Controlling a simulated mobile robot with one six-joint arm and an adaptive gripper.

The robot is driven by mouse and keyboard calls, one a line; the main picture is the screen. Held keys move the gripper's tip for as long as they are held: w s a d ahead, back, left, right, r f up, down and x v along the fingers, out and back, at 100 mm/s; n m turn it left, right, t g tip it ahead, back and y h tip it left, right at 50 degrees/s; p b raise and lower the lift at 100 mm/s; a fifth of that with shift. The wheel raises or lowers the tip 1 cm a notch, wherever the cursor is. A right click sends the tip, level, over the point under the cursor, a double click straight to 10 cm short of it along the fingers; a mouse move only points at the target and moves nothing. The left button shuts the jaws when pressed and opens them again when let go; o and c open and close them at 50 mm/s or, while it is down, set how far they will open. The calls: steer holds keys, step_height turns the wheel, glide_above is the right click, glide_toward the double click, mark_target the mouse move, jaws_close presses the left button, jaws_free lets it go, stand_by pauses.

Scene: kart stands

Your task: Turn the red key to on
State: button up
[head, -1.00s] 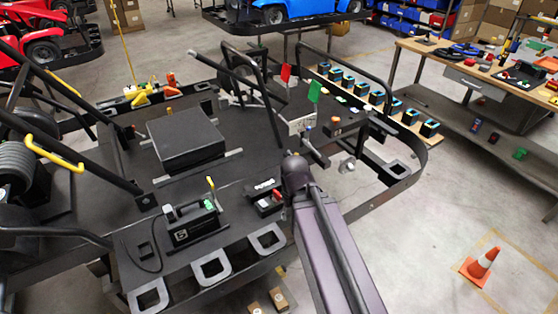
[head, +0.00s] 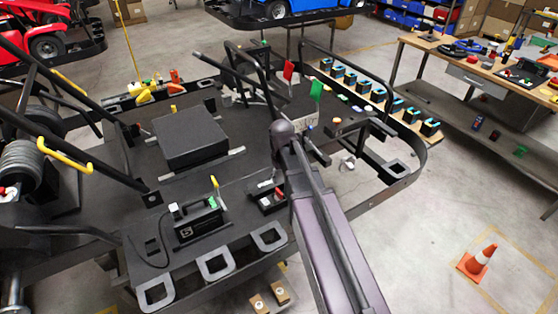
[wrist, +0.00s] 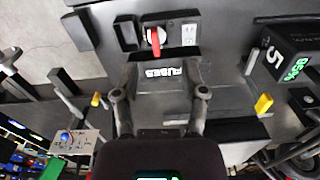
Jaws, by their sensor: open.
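The red key (wrist: 154,42) sits on a round white switch face in a black housing at the top of the wrist view. Its handle points down toward my gripper in that view. The red part also shows in the head view (head: 279,193), close beside my arm. A black box lid (wrist: 160,76) marked FUSES lies just below the key. My gripper (wrist: 159,92) is open, its two fingers spread on either side of the FUSES lid, apart from the key and with nothing held. In the head view my arm hides most of the gripper.
A light panel with a blue knob (wrist: 68,138) is at lower left. An orange cone (head: 479,262) stands on open floor.

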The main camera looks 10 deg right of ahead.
mark_target(279, 191)
steer(key=w, duration=0.2)
steer(key=w+r, duration=0.1)
steer(key=shift+w+r+n+p, duration=0.15)
steer(key=shift+w+n+p, duration=0.2)
steer(key=shift+n, duration=0.05)
step_height(279, 191, down, 14)
steer(key=b, duration=1.4)
steer(key=shift+r, duration=0.1)
steer(key=shift+c, duration=0.2)
jaws_close()
